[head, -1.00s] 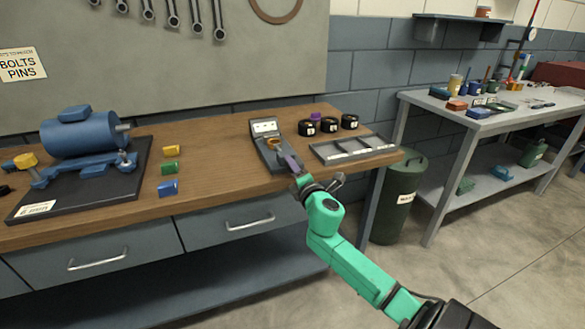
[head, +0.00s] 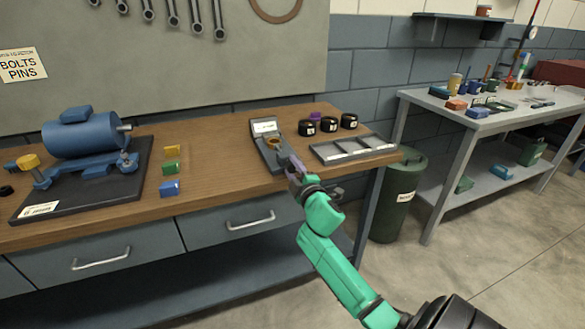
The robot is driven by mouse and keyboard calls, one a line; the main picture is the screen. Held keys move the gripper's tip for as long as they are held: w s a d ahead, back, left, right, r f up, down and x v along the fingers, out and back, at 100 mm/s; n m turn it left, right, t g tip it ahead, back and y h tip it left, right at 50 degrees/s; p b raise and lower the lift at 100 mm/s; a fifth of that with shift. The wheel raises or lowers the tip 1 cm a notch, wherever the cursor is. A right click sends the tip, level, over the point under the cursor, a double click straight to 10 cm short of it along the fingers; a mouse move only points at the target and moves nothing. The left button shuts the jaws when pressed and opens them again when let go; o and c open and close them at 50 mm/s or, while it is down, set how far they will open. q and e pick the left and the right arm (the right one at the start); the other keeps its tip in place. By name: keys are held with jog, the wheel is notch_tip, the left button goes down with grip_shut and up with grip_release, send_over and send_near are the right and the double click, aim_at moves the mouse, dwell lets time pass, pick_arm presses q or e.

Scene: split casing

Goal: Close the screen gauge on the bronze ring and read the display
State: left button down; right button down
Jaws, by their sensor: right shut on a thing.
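The screen gauge (head: 257,145) is a grey device on the wooden bench, with a white display (head: 264,127) raised at its back end. The display's reading is too small to make out. The bronze ring (head: 274,142) lies in the gauge's bed, in front of the display. I cannot tell whether the gauge's jaw touches the ring. My left gripper is out of view.
A grey compartment tray (head: 352,148) lies just right of the gauge. Several black round containers (head: 329,124) and a purple piece stand behind it. Yellow, green and blue blocks (head: 170,188) and a blue motor (head: 80,135) on a dark board are to the left.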

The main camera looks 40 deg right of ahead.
dwell(0.3)
jog(key=shift+c, duration=2)
grip_release()
